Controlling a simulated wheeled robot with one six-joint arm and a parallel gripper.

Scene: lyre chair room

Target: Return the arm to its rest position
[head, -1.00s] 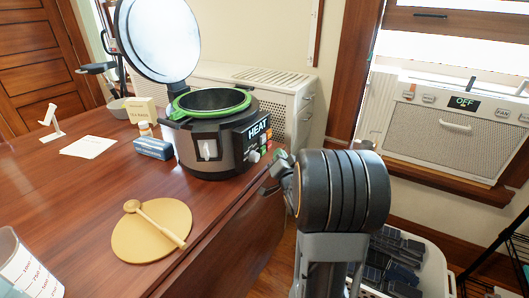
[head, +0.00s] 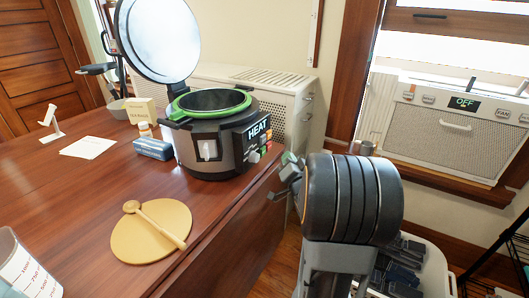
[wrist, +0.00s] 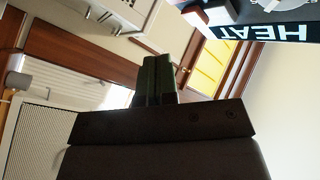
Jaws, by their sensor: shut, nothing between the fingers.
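My arm stands at the table's right edge in the head view, its thick dark wrist joint in front. My gripper (head: 289,160) shows partly behind that joint, near the cooker's right side, and looks apart from it. In the wrist view my gripper (wrist: 155,78) has its two dark fingers together with nothing between them. The multicooker (head: 211,135) stands on the table with its lid up and a green ring around the pot. Its display reads HEAT and also shows upside down in the wrist view (wrist: 276,32).
The wooden table (head: 75,205) holds a wooden spoon on a round yellow board (head: 140,245), a measuring jug (head: 25,268), a blue box (head: 153,149) and a paper (head: 88,148). A basket (head: 433,265) of dark items stands on the floor at right. A window unit (head: 450,130) reads OFF.

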